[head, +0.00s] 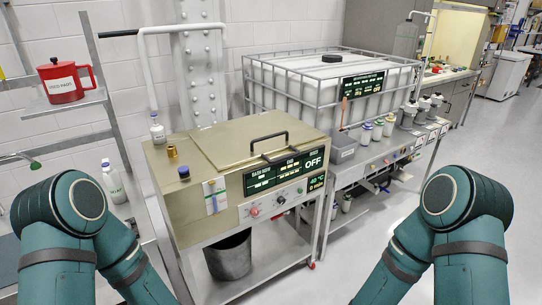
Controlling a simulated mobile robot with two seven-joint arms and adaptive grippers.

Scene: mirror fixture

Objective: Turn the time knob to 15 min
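A beige machine box (215,200) with a black-handled lid (250,138) stands on a cart at the centre. Below the main display are a red button (254,212), a small round knob (281,199) and another small control (300,190). Their labels are too small to read, so I cannot tell which is the time knob. Only my arm links show at the lower left and lower right; both grippers are out of view.
A caged white tank (330,85) and a bench with several bottles (377,128) stand right of the machine. A dark bucket (228,256) sits on the lower shelf. A red jug (65,82) is on the left shelf. The floor at right (480,160) is clear.

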